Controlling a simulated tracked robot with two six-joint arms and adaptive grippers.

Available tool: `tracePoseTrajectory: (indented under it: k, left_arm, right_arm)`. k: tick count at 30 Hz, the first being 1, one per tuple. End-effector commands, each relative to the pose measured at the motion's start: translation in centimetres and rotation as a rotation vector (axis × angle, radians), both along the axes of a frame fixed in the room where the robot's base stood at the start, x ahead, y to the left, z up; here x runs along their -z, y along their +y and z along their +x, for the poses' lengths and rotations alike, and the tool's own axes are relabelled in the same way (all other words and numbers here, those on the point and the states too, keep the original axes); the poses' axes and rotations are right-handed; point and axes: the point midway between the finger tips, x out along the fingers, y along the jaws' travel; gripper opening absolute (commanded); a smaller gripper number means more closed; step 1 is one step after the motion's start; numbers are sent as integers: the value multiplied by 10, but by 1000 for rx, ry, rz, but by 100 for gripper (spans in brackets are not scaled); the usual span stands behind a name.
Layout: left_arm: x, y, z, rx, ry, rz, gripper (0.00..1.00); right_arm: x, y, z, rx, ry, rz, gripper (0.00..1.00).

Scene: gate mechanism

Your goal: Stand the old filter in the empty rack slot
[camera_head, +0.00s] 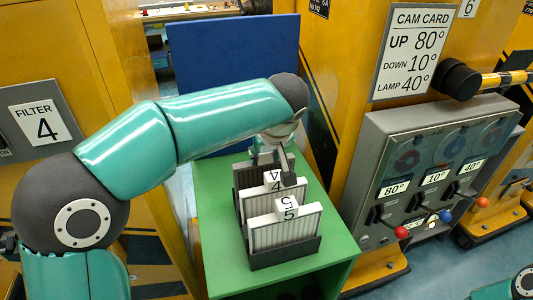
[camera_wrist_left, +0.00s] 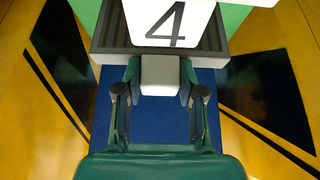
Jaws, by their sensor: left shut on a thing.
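A dark grey pleated filter (camera_head: 243,178), which looks like the old one, stands upright at the back of the rack (camera_head: 285,255) on the green table. My left gripper (camera_head: 281,168) is above the back of the rack, shut on a pale tab (camera_wrist_left: 161,72) that seems to belong to this filter. In front stand a white filter marked 4 (camera_head: 262,200) and a white filter marked 5 (camera_head: 283,232). The 4 label (camera_wrist_left: 172,22) also shows in the left wrist view. The filter's foot is hidden, so I cannot tell how deep it sits.
A blue panel (camera_head: 235,60) stands behind the green table (camera_head: 215,235). A yellow wall with a FILTER 4 sign (camera_head: 41,122) is at left. A grey control box (camera_head: 425,165) with levers and a CAM CARD sign (camera_head: 417,50) are at right.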

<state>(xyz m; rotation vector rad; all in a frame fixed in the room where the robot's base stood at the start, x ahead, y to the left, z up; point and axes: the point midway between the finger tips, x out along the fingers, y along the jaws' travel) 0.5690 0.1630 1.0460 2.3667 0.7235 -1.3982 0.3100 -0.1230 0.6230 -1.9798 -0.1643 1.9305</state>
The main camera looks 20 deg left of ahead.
Motion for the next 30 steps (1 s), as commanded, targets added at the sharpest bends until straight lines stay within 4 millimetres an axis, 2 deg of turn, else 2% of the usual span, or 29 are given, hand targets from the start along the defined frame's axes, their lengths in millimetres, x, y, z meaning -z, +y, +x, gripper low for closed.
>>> tracePoseTrajectory:
  k: [8, 9, 13, 23, 26, 30]
  left_arm:
    - [5, 0, 0, 0, -1, 0, 0]
    - [4, 0, 0, 0, -1, 0, 45]
    - [4, 0, 0, 0, -1, 0, 67]
    - [3, -1, 0, 0, 0, 0, 68]
    - [-1, -2, -2, 1, -2, -1, 68]
    - [-17, -7, -8, 3, -4, -1, 68]
  right_arm:
    - [6, 0, 0, 0, 0, 0, 68]
    - [4, 0, 0, 0, 0, 0, 68]
    - [4, 0, 0, 0, 0, 0, 68]
    - [4, 0, 0, 0, 0, 0, 68]
    - [4, 0, 0, 0, 0, 0, 68]
    - [4, 0, 0, 0, 0, 0, 68]
